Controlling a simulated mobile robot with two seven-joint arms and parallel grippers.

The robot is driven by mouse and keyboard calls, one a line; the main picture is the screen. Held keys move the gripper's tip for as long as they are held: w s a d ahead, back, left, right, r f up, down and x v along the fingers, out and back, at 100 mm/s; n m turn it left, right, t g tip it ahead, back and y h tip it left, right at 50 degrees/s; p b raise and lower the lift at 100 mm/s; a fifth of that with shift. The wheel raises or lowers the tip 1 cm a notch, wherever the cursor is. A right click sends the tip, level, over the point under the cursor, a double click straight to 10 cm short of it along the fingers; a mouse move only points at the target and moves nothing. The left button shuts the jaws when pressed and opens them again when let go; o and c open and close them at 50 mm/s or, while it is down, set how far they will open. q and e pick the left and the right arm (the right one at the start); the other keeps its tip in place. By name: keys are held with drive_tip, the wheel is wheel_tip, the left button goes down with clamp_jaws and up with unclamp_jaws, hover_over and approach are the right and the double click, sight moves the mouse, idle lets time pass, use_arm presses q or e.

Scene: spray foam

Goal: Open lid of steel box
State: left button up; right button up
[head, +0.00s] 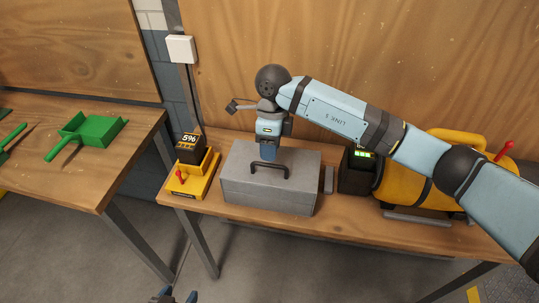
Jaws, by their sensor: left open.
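The grey steel box (270,193) stands on the wooden workbench with its lid down. A dark handle (268,166) arches up from the lid. My right arm reaches in from the right, and its gripper (267,152) points down at the top of the box, just behind the handle. Its fingertips are partly hidden, so I cannot tell whether they touch the box or are open or shut. Only the tips of my left gripper (175,297) show at the bottom edge, away from the box; it is open and empty.
A yellow charger with a red lever (187,183) and a black battery stands left of the box. A black battery (357,170) and a yellow machine (403,187) stand to the right. A green dustpan (95,131) lies on the left bench (100,175). A gap separates the benches.

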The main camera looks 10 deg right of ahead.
sight(272, 165)
drive_tip(key=shift+s+a+f, duration=0.1)
drive_tip(key=shift+s+f, duration=0.1)
drive_tip(key=shift+f, duration=0.75)
drive_tip(key=shift+s+a+f, duration=0.1)
drive_tip(key=shift+s+f, duration=0.05)
drive_tip(key=shift+f, duration=0.75)
clamp_jaws()
